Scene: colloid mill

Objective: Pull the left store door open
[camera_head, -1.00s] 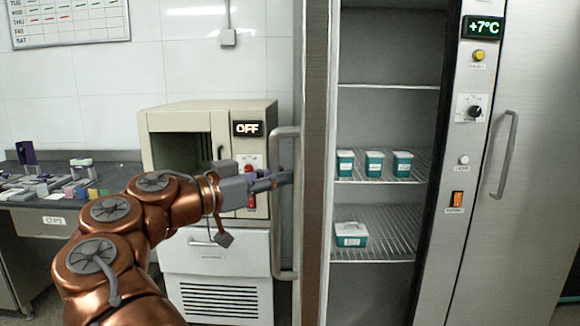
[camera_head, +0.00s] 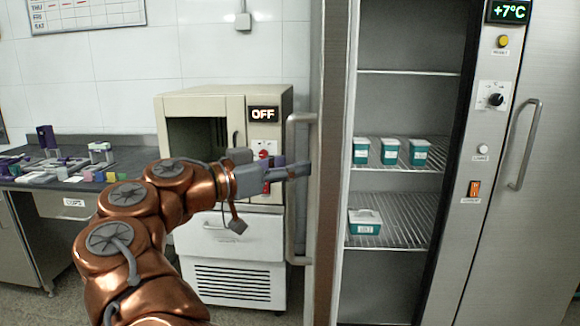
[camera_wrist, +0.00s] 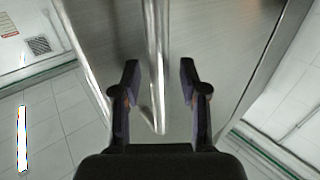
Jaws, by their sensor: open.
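The left store door (camera_head: 332,120) stands swung open and shows almost edge-on in the head view, left of the lit store interior (camera_head: 400,105). Its vertical bar handle (camera_head: 291,220) is on the left face of the door. My gripper (camera_head: 300,170) is at the handle's mid-height. In the wrist view, the handle (camera_wrist: 157,100) runs between the two spread fingers of my gripper (camera_wrist: 158,75), with gaps on both sides. The fingers are open, and I see no clear contact with the bar.
Teal boxes (camera_head: 389,151) stand on the store's wire shelves. The right door (camera_head: 545,200) is shut. A beige oven (camera_head: 200,104) on a white drawer cabinet (camera_head: 235,255) stands left of the open door, behind my arm. A cluttered bench (camera_head: 25,187) is farther left.

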